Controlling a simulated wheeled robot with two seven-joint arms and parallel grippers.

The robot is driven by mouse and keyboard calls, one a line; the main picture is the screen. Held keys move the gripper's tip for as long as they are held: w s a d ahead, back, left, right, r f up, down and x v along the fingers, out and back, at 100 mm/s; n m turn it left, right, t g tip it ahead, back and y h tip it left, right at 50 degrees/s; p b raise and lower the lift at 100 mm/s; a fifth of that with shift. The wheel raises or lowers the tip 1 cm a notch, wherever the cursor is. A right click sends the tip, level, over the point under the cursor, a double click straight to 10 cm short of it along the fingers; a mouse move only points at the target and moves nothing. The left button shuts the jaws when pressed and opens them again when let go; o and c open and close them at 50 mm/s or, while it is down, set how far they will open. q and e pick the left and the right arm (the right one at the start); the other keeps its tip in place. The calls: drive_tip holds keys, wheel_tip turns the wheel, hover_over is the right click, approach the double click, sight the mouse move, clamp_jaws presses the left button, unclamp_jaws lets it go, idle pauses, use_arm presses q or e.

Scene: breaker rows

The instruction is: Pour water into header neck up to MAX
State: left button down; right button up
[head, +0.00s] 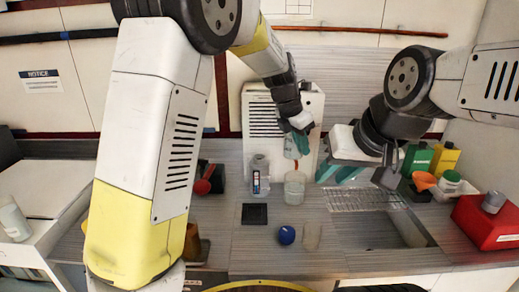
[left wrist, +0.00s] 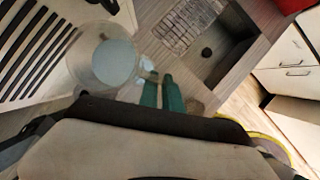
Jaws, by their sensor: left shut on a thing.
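My left gripper (head: 297,155) reaches down in front of the vented white unit, with teal fingers close together. It is shut on the upper part, probably the handle, of a clear jug (head: 295,190). The jug looks upright; I cannot tell whether it touches the counter. In the left wrist view the jug (left wrist: 112,62) is round with pale liquid inside, beside the two green fingertips (left wrist: 162,92). A clear neck (head: 261,178) with a blue-and-white label stands left of the jug; its level marks are too small to read. My right gripper (head: 342,172) hovers over the counter at right; its finger opening is unclear.
The vented white unit (head: 273,108) stands behind. A blue cap (head: 286,235) and a black square (head: 254,214) lie in front. A drain rack (head: 362,198) and a sink (head: 408,230) are at right, with green (head: 417,158) and yellow (head: 445,160) bottles and a red box (head: 485,222).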

use_arm(q)
drive_tip(key=shift+w, duration=0.55)
drive_tip(key=shift+a, duration=0.2)
drive_tip(key=shift+w+a+f+n+g+h, duration=0.15)
drive_tip(key=shift+a+h, duration=0.6)
drive_tip(key=shift+h, duration=0.45)
drive_tip(key=shift+w+a+n+g+h, duration=0.1)
drive_tip(key=shift+a+n+g+h, duration=0.1)
drive_tip(key=shift+a+h, duration=0.8)
drive_tip(key=shift+w+a+f+n+g+h, duration=0.15)
drive_tip(key=shift+a+h, duration=0.4)
drive_tip(key=shift+h, duration=0.85)
drive_tip(key=shift+w+a+r+h, duration=0.1)
drive_tip(key=shift+a+r+h, duration=0.25)
drive_tip(key=shift+r+h, duration=0.5)
drive_tip(key=shift+a+f+h, duration=0.1)
drive_tip(key=shift+f+h, duration=0.05)
drive_tip(key=shift+h, duration=0.8)
